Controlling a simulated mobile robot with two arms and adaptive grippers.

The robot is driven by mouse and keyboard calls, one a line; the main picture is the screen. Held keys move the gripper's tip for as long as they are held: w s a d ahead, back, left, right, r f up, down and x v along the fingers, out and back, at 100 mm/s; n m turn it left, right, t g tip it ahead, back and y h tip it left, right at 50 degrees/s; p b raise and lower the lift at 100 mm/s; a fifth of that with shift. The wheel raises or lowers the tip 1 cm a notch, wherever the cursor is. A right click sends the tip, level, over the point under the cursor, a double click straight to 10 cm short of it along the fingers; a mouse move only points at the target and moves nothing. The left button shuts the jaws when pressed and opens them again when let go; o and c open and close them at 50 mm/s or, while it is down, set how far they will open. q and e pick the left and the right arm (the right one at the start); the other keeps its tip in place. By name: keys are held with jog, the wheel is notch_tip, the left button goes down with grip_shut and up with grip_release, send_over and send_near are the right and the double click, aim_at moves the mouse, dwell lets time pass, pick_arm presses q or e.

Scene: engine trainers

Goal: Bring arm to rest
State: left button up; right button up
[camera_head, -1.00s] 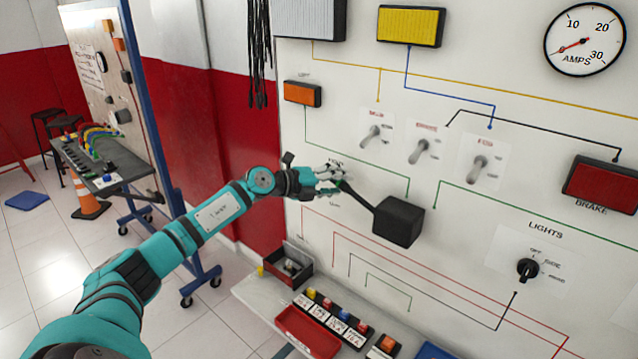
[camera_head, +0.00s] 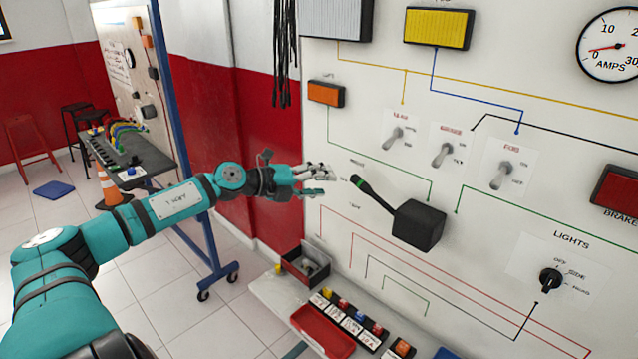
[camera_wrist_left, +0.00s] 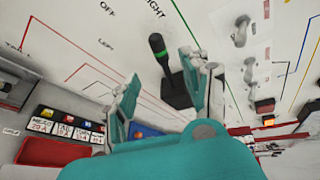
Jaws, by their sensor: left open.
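My left arm comes in from the left of the head view. Its gripper (camera_head: 318,182) is open and empty, a little to the left of the black stalk lever (camera_head: 375,195) on the white panel. The lever rises from a black box (camera_head: 419,224) and points up and left. In the left wrist view the open fingers (camera_wrist_left: 163,95) frame the lever (camera_wrist_left: 160,58), which has a green band and stands beyond them, apart from both. My right gripper is not in view.
The panel (camera_head: 480,230) carries toggle switches (camera_head: 445,152), a lights knob (camera_head: 551,280) and an amps gauge (camera_head: 610,45). Below it a shelf holds a red tray (camera_head: 322,332) and several labelled blocks. A wheeled stand (camera_head: 175,130) is behind my arm at the left. Open floor lies between.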

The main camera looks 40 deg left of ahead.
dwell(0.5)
